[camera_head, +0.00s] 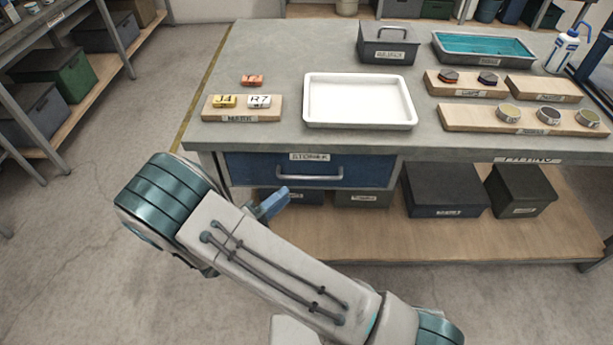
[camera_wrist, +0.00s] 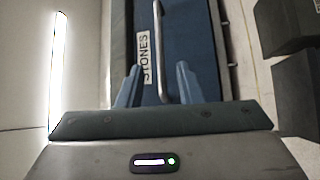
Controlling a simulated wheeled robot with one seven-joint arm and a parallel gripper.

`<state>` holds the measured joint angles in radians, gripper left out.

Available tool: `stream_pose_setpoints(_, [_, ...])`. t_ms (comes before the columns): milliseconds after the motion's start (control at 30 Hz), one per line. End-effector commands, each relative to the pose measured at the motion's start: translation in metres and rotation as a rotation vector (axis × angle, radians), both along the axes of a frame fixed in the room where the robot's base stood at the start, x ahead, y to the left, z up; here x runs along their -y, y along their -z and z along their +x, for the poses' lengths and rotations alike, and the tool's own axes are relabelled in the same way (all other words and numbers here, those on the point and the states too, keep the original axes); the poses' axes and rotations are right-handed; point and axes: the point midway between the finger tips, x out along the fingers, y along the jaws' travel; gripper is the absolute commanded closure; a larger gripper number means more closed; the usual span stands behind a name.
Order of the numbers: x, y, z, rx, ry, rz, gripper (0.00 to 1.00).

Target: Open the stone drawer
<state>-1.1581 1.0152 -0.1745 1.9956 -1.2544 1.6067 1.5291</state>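The stone drawer (camera_head: 310,170) is a blue front under the workbench top, with a label that reads like STONES and a pale bar handle (camera_head: 310,182). It looks closed. In the wrist view the drawer front (camera_wrist: 190,40), its label (camera_wrist: 143,57) and the handle (camera_wrist: 158,45) appear turned on their side. My gripper (camera_wrist: 158,85) is open, its two blue fingers on either side of the handle's line in that view. In the head view my gripper (camera_head: 272,204) is at the left end of the handle, partly hidden by my arm. Whether the fingers touch the handle I cannot tell.
The workbench top (camera_head: 260,60) carries a white tray (camera_head: 358,101), a wooden board with labelled blocks (camera_head: 240,108), a grey box (camera_head: 388,44) and a teal tray (camera_head: 483,47). Dark boxes (camera_head: 444,190) stand on the lower shelf (camera_head: 400,238). The floor at left is clear.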

Motion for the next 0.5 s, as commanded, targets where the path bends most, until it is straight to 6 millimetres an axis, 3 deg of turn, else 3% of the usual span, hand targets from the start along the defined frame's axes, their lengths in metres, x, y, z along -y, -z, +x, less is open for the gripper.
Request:
stream_pose_setpoints(200, [0.037, -0.007, 0.032, -0.001, 0.005, -0.001, 0.68])
stream_pose_setpoints(500, [0.064, -0.012, 0.058, -0.001, 0.002, 0.001, 0.68])
